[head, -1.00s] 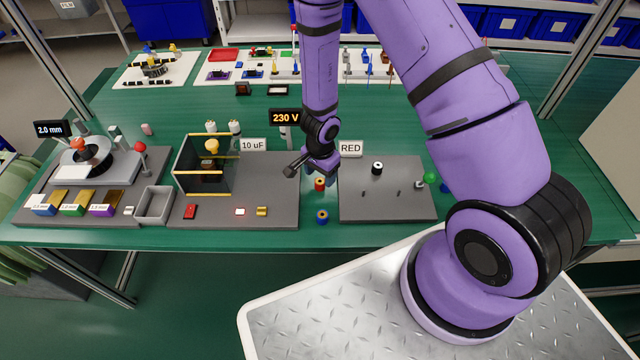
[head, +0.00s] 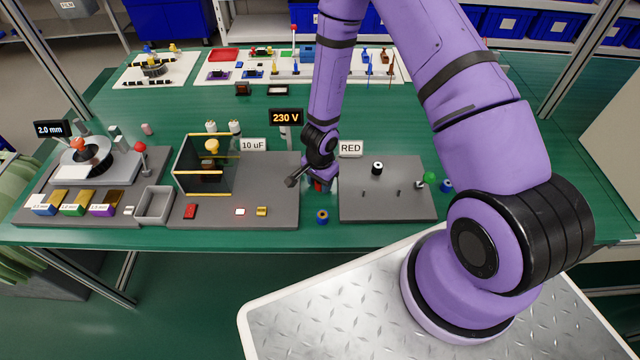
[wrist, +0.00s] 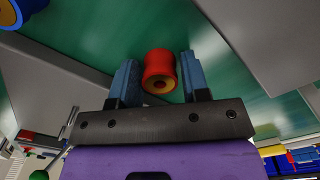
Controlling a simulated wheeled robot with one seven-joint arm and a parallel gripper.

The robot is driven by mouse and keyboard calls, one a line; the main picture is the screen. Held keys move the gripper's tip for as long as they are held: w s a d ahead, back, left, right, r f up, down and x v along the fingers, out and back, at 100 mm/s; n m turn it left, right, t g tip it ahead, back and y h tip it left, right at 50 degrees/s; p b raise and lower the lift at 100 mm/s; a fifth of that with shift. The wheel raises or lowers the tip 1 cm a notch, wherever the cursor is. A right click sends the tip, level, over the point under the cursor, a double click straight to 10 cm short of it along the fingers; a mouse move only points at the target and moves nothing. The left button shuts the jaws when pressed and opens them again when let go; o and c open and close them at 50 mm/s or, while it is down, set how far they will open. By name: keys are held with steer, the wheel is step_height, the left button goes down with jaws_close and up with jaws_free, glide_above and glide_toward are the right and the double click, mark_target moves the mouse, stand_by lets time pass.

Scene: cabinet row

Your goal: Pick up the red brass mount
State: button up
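The red brass mount (wrist: 159,72) is a small red spool-shaped piece with a brass-coloured ring at its centre. It stands on the green table between the two grey boards. In the wrist view it lies between the two blue fingers of my gripper (wrist: 156,78), which are open, with a narrow gap on the left and a smaller one on the right. In the head view my gripper (head: 320,182) is low over the mount (head: 319,186) and hides most of it.
A blue mount (head: 322,216) stands nearer the table's front edge. A grey board with pegs (head: 387,205) lies close on the right, and a grey board (head: 270,190) with a glass-walled box (head: 205,165) on the left. A RED sign (head: 351,148) stands behind.

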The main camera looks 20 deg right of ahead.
steer(key=c, duration=0.5)
steer(key=shift+r, duration=0.2)
steer(key=shift+c, duration=0.2)
